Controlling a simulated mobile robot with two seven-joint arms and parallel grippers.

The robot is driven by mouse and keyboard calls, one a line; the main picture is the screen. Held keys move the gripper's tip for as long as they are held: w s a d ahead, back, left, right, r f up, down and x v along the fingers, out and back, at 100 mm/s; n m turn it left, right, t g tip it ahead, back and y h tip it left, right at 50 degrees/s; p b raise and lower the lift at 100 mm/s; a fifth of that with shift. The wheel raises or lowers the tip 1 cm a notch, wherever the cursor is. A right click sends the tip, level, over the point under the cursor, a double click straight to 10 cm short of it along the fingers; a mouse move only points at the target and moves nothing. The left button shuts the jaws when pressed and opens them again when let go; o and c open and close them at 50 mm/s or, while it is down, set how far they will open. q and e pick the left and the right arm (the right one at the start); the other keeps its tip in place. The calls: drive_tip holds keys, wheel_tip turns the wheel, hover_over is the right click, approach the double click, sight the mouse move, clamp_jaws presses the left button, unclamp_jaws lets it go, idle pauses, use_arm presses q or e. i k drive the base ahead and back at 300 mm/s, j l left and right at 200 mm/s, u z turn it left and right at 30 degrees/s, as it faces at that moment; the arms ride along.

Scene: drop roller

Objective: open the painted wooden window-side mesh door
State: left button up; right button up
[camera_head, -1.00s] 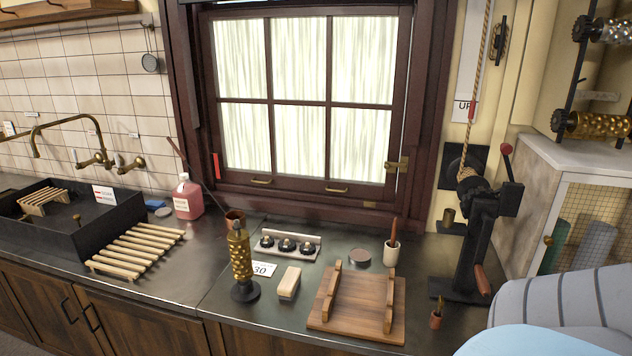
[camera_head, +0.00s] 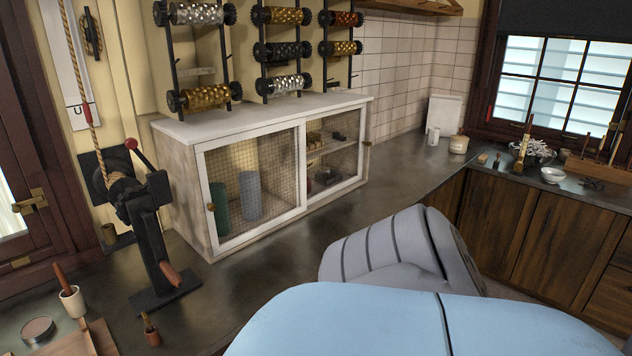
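A white-painted cabinet (camera_head: 248,119) stands on the dark counter against the wall, with two mesh doors side by side. My grey and light-blue arm parts fill the bottom middle. Neither gripper shows.
A black hand-crank winch (camera_head: 150,220) with rope stands left of the cabinet, near the left door's knob. Patterned rollers (camera_head: 205,96) hang on racks above. The counter before the doors is clear.

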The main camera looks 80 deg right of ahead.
sight(199, 149)
drive_tip(key=z, duration=1.85)
